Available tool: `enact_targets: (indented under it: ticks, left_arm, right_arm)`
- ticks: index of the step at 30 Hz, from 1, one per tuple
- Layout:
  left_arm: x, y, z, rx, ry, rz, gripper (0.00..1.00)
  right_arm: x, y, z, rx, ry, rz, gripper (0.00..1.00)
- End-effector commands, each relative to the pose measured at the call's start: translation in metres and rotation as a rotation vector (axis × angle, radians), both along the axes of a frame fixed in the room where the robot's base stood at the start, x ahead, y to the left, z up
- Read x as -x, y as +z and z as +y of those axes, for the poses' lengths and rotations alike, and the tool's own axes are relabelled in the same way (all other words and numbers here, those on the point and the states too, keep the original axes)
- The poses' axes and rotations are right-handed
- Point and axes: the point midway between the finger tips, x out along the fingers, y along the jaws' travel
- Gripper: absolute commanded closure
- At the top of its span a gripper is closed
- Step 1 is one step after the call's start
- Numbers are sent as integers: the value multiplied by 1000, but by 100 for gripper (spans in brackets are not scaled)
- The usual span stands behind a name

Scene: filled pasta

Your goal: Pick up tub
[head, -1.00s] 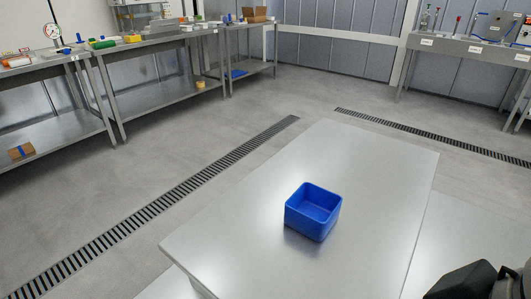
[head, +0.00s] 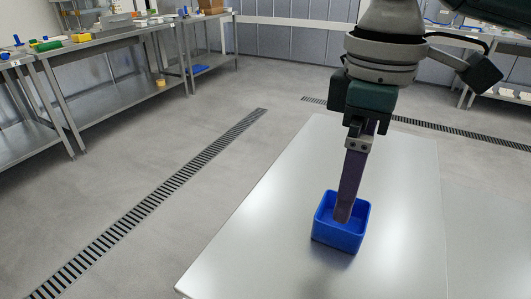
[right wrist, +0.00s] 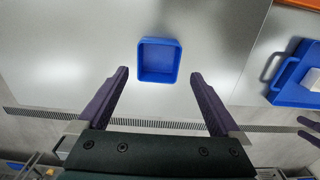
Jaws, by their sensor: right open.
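The tub is a small blue open box (head: 340,240) with rounded corners, upright on the bare metal table. It looks empty in the right wrist view (right wrist: 159,62). My right gripper (head: 343,220) points down over the tub; in the head view its purple fingers overlap the tub's opening. In the right wrist view the gripper (right wrist: 160,73) is open and empty, one finger to each side of the tub with gaps between. I cannot tell how far the fingertips are above the rim. My left gripper does not show in the head view.
The metal table (head: 270,215) is clear around the tub. A blue tray (right wrist: 292,85) with a white block is at the right in the right wrist view. Small purple shapes there, at the right edge, are unclear. Side benches (head: 110,95) carry several items.

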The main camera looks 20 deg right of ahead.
Motion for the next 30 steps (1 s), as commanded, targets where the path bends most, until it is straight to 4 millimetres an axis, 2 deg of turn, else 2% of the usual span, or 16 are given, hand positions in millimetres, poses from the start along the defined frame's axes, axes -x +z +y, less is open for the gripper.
enact_targets:
  ticks: [1,5,14,23,30]
  left_arm:
    - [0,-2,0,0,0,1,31]
    - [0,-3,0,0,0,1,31]
    - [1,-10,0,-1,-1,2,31]
    - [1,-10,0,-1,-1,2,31]
    - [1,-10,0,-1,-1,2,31]
  right_arm:
    - [1,-8,0,1,0,2,0]
    - [0,-18,0,0,0,0,0]
    - [-1,-61,-1,1,1,-1,0]
    - [-2,-66,-1,0,3,-4,0]
    - [-2,-66,-1,0,3,-4,27]
